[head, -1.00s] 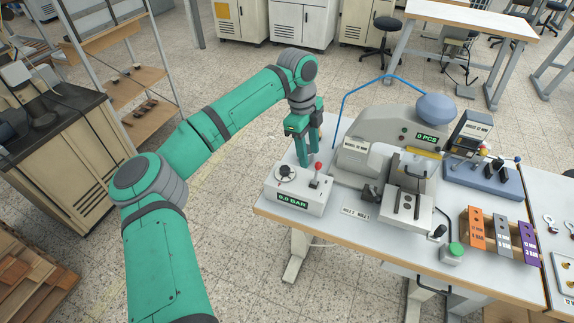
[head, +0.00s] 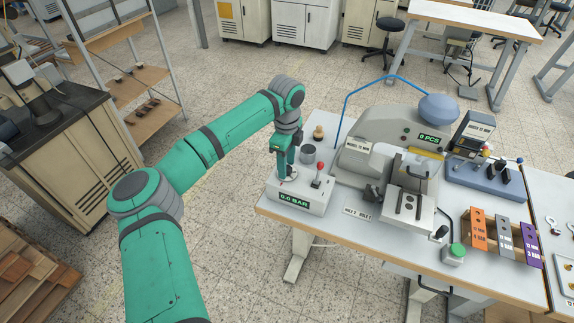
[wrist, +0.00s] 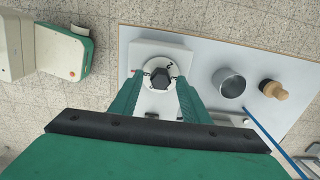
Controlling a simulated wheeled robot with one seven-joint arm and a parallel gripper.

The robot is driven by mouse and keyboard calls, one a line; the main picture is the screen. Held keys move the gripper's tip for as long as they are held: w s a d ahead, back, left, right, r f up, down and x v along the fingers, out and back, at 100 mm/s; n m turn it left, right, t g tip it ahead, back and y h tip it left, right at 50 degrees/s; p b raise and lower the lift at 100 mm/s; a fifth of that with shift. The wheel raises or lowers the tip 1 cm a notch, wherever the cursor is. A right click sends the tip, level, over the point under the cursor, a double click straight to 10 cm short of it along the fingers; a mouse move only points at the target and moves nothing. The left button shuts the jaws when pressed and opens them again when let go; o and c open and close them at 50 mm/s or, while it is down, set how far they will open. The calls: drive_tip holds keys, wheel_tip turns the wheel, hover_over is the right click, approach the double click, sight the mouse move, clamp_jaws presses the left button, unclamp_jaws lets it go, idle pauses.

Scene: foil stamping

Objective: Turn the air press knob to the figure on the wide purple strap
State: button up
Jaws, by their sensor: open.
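The air press knob (wrist: 160,78) is a dark many-sided knob on a pale round dial, seen from above in the wrist view. It sits on a white box (head: 314,204) at the table's left end, whose green display (head: 294,200) appears to read 0.0 BAR. My gripper (wrist: 160,84) is open over the box, one finger to each side of the knob; contact cannot be told. In the head view my gripper (head: 286,172) largely hides the knob. A purple strap (head: 531,245) lies on the rack at right; its lettering is too small to read.
A red-topped lever (head: 319,168) stands on the box beside my gripper. A grey cup (head: 308,152) and a wooden-topped piece (head: 318,132) stand behind it. The press (head: 395,130) fills the table's middle. Orange (head: 478,231) and grey (head: 503,236) straps lie beside the purple one.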

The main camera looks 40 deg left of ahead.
drive_tip(key=shift+f, duration=0.4)
drive_tip(key=shift+w, duration=0.1)
drive_tip(key=c, duration=1.1)
drive_tip(key=shift+o, duration=0.2)
